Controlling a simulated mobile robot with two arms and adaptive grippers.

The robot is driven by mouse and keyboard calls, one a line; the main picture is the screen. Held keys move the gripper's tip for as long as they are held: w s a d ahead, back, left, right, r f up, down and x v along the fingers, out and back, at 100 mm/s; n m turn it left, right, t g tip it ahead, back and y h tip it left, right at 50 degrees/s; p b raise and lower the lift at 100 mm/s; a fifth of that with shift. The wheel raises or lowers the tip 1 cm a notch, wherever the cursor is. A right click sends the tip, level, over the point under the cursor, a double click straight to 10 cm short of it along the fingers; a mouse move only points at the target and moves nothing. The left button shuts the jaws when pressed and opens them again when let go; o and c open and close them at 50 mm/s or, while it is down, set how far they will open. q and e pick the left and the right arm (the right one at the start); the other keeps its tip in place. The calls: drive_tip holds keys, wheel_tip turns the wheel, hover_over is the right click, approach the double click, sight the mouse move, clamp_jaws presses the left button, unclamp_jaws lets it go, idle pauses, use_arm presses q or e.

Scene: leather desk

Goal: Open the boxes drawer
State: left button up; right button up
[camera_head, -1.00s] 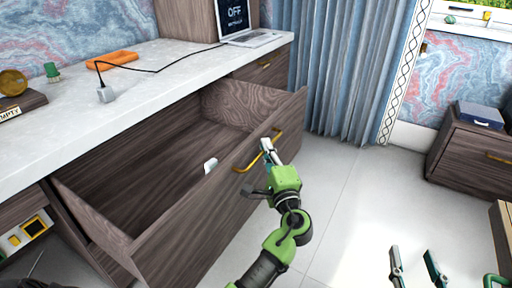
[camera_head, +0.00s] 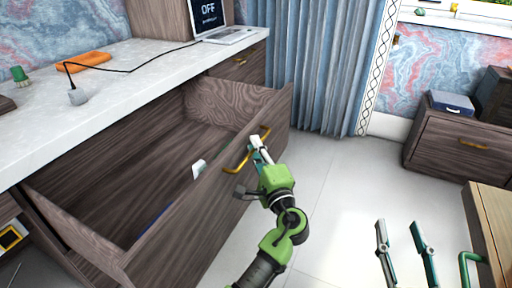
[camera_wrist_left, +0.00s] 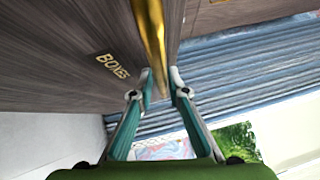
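The boxes drawer (camera_head: 205,215) is a dark wood drawer pulled well out from under the desk. Its front carries a gold handle (camera_head: 236,165). In the left wrist view, gold "BOXES" lettering (camera_wrist_left: 112,66) shows on the drawer front beside the handle (camera_wrist_left: 152,35). My left gripper (camera_head: 258,147) is at the handle, with its fingers (camera_wrist_left: 161,78) closed around the bar. A small white item (camera_head: 198,169) shows at the drawer's inner front wall, and a sliver of blue is partly hidden lower down. My right gripper (camera_head: 400,225) is open and empty over the floor.
The desk top (camera_head: 120,85) holds an orange item (camera_head: 84,62), a grey corded device (camera_head: 77,96) and a laptop (camera_head: 226,36). A blue curtain (camera_head: 325,65) hangs behind. A side cabinet (camera_head: 460,145) and a wooden unit (camera_head: 490,215) stand at right. Pale floor between is clear.

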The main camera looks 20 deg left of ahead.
use_arm(q)
drive_tip(key=shift+r, duration=0.1)
drive_tip(key=v, duration=0.8)
drive_tip(key=shift+d, duration=0.15)
idle(0.4)
